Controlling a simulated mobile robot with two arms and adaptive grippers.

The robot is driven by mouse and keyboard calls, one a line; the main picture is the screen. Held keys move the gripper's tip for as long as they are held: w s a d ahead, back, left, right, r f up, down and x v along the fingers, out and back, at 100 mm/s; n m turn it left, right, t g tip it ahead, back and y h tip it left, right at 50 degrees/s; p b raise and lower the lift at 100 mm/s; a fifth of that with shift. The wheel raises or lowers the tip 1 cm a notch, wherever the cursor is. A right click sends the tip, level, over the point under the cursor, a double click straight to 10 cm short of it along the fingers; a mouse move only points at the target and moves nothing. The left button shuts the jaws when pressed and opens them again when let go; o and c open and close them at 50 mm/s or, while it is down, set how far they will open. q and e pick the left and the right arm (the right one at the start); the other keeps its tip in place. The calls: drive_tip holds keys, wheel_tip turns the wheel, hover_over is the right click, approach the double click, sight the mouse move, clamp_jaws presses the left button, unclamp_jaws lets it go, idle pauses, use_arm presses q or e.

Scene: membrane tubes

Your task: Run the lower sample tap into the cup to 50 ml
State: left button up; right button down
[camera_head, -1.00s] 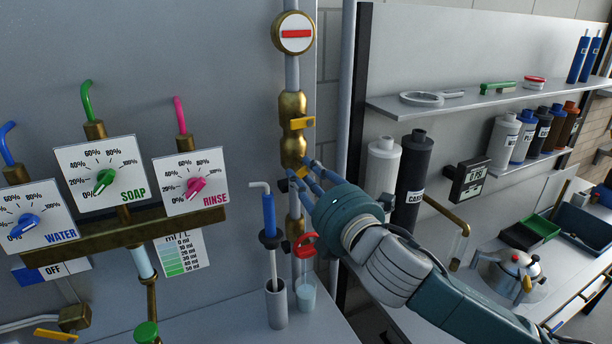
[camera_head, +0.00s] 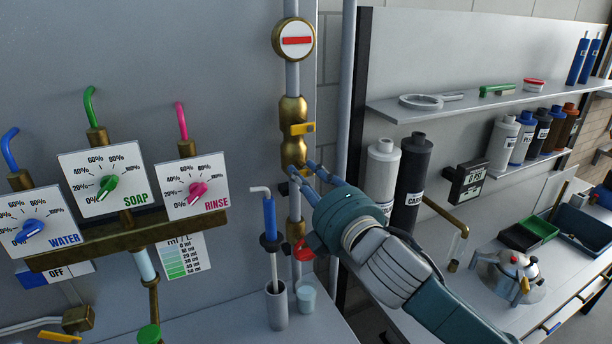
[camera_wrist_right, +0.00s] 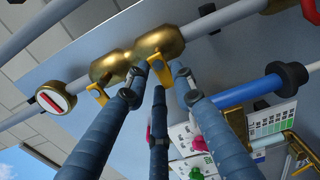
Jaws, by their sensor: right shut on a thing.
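My right gripper (camera_head: 293,172) is at the vertical sampling pipe, shut on a small yellow tap lever (camera_wrist_right: 163,76) just below the brass body. In the right wrist view, its blue fingers (camera_wrist_right: 160,85) close around that lever. The upper yellow lever (camera_head: 302,128) sits higher on the brass fitting (camera_head: 293,105), apart from the fingers. A small pale cup (camera_head: 306,297) stands at the foot of the pipe, below a red ring-shaped part (camera_head: 303,251). The liquid level in the cup is too small to read. My left gripper is not in view.
A grey cylinder (camera_head: 276,308) with a blue-handled rod (camera_head: 270,218) stands left of the cup. A ml scale card (camera_head: 184,258) hangs below the dial panels. Right of the pipe are filter cartridges (camera_head: 411,180), a shelf (camera_head: 450,106) and a counter with a metal pot (camera_head: 516,272).

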drive_tip(key=shift+m, duration=0.5)
drive_tip(key=c, duration=1.4)
unclamp_jaws()
drive_tip(key=shift+c, duration=0.2)
drive_tip(key=v, duration=0.7)
drive_tip(key=shift+s+d, duration=0.15)
drive_tip(key=shift+s, duration=0.1)
